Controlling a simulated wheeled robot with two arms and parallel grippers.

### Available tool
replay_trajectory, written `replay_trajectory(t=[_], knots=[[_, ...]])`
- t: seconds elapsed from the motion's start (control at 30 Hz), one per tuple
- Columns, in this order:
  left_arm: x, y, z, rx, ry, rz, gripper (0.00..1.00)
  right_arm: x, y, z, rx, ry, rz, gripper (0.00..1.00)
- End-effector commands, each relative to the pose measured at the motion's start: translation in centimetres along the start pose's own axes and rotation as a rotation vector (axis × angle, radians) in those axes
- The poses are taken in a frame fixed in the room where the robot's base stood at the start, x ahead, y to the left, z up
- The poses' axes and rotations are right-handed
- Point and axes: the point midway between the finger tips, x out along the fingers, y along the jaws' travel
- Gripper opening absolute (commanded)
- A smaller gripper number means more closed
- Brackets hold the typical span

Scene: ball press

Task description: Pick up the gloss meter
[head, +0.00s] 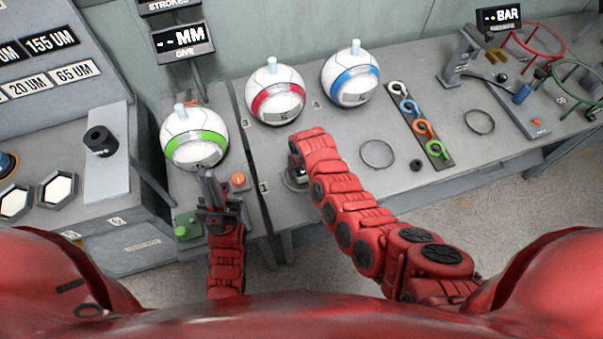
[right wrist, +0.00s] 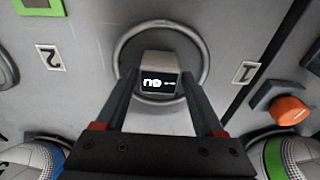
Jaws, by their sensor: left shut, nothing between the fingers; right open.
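The gloss meter, a small light-grey box with a dark lit display (right wrist: 160,85), sits inside a ring mark on the grey bench in the right wrist view. In the head view it is mostly hidden by my right arm. My right gripper (right wrist: 160,98) is open, with a finger to each side of the meter; I cannot tell whether they touch it. My left gripper (head: 208,178) is shut and empty, in front of the green-banded ball (head: 195,140).
A red-banded ball (head: 275,97) and a blue-banded ball (head: 350,76) stand at the back of the bench. An orange button (head: 238,179) is right of my left gripper. A strip of coloured rings (head: 409,108) and an empty ring mark (head: 377,154) lie to the right.

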Motion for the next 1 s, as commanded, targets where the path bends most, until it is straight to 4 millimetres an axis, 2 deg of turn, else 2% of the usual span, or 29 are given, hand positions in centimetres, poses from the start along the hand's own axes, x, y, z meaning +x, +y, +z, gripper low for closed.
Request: replay_trajectory(t=[0.43,0.8,1.0], knots=[[0.11,0.0,-0.02,0.0,0.0,0.0,0.0,0.65,0.12,0.04,0.003,0.0,0.0,0.68],[0.11,-0.01,-0.02,0.0,0.0,0.0,0.0,0.64,0.12,0.05,0.003,0.0,0.0,0.02],[0.11,0.0,-0.02,0.0,0.0,0.0,0.0,0.63,0.11,0.05,0.003,0.0,0.0,0.0]])
